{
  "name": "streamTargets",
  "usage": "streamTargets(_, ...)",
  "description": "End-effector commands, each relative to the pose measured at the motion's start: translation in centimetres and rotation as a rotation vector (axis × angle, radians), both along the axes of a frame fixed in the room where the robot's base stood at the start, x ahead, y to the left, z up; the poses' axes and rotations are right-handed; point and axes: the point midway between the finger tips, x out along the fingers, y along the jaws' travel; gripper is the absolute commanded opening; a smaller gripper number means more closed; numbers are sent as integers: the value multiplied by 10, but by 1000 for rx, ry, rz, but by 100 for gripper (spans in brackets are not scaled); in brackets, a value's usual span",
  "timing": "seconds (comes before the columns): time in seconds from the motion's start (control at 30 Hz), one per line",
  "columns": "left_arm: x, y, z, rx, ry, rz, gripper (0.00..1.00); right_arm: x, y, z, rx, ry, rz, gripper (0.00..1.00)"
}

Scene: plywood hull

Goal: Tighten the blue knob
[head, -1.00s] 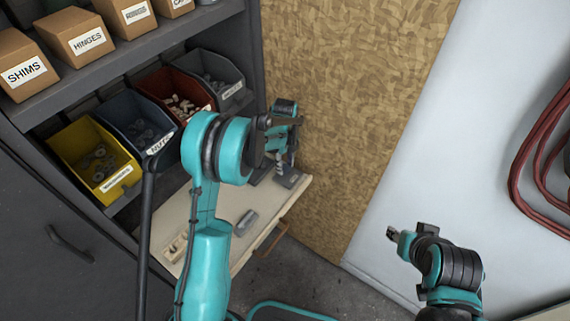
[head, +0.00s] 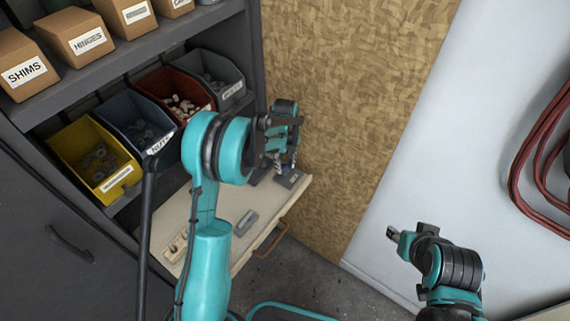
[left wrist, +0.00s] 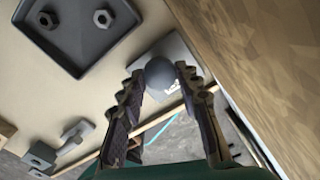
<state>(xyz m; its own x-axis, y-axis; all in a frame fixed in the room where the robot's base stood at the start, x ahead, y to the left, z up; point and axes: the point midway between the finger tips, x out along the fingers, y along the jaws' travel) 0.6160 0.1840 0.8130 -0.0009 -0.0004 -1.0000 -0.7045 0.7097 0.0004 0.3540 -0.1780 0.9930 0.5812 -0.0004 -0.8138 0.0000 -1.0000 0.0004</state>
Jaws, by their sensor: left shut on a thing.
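A round blue-grey knob (left wrist: 160,73) shows in the left wrist view, between my left fingertips. It sits over a pale grey plate (left wrist: 176,54) close to the plywood wall. My left gripper (left wrist: 161,82) is shut on the knob, with one finger on each side. In the head view my left gripper (head: 279,160) points down over the far right end of the work shelf, and the knob is hard to make out there. My right gripper (head: 392,233) is away to the right, clear of the shelf; its jaws are too small to read.
The pale work shelf (head: 205,215) carries a small grey part (head: 246,222). A dark tray (left wrist: 75,35) with two nuts lies beside the knob. The plywood wall (head: 345,110) stands close on the right. Bins, such as the yellow one (head: 92,160), stand behind.

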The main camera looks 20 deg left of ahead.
Motion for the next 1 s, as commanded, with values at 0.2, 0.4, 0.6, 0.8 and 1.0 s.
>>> streamTargets(0.2,1,0,1,0,-3,0,54,0,0,0,0,0,0,40)
streamTargets(0.4,1,0,1,0,-1,1,54,0,0,0,0,0,0,40)
streamTargets(0.6,1,0,18,0,-1,1,54,0,0,0,0,0,0,40)
streamTargets(0.8,0,0,61,0,-1,1,54,0,0,0,0,0,0,40)
streamTargets(1.0,1,0,100,0,-1,0,54,0,0,0,0,0,0,40)
